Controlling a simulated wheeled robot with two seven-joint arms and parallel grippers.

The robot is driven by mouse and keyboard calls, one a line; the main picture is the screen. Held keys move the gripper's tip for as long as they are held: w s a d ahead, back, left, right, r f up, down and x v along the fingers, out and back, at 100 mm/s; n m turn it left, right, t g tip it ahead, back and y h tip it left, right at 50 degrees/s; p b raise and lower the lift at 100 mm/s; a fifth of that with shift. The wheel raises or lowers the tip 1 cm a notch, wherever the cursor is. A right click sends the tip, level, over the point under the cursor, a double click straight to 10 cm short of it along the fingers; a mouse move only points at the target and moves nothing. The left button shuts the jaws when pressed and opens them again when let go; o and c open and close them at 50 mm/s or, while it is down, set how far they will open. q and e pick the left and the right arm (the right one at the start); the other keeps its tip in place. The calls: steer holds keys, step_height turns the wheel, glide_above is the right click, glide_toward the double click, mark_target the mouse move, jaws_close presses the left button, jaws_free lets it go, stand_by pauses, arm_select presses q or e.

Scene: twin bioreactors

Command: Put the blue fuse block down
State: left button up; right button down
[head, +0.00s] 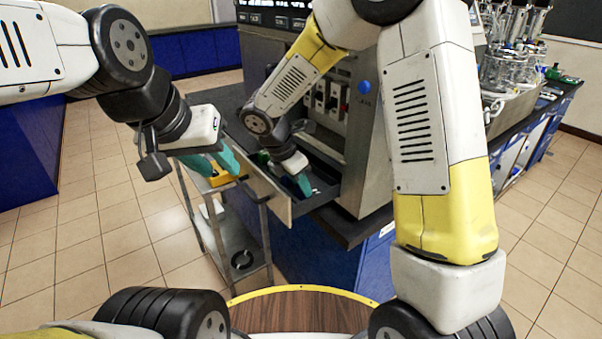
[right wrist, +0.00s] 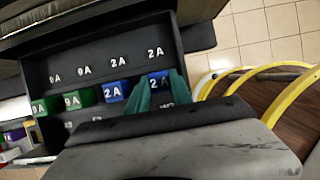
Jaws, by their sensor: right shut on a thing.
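The blue fuse block (right wrist: 158,83), marked 2A, is between the teal fingers of my right gripper (right wrist: 161,76), which is shut on it. It is in line with the other blocks in the dark drawer (right wrist: 190,8), below a 2A label. I cannot tell whether it touches the drawer floor. In the head view my right gripper (head: 304,184) reaches down into the open drawer, and the block is hidden there. My left gripper (head: 214,162) is open and looks empty, in front of the drawer's left side above the cart.
Another blue 2A block (right wrist: 115,92) sits just left of the held one, with green 9A blocks (right wrist: 77,100) further left. A metal cart (head: 236,238) stands beside the drawer. The grey cabinet (head: 368,135) rises close behind my right arm.

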steer(key=c, duration=1.4)
jaws_free()
steer(key=shift+f, duration=0.1)
steer(key=shift+c, duration=0.2)
steer(key=v, duration=1.2)
steer(key=s+d+r+m+t+y, duration=0.1)
steer(key=s+d+r+m+y, duration=0.2)
steer(key=s+d+m, duration=0.5)
steer(key=s+d+r+m+t+y, duration=0.2)
steer(key=s+d+r+m, duration=0.3)
steer(key=m, duration=1.1)
steer(key=s+d+y, duration=0.1)
steer(key=s+d, duration=0.2)
steer(key=d, duration=0.2)
steer(key=shift+s+m, duration=0.3)
steer(key=shift+s, duration=0.1)
steer(key=shift+r, duration=0.1)
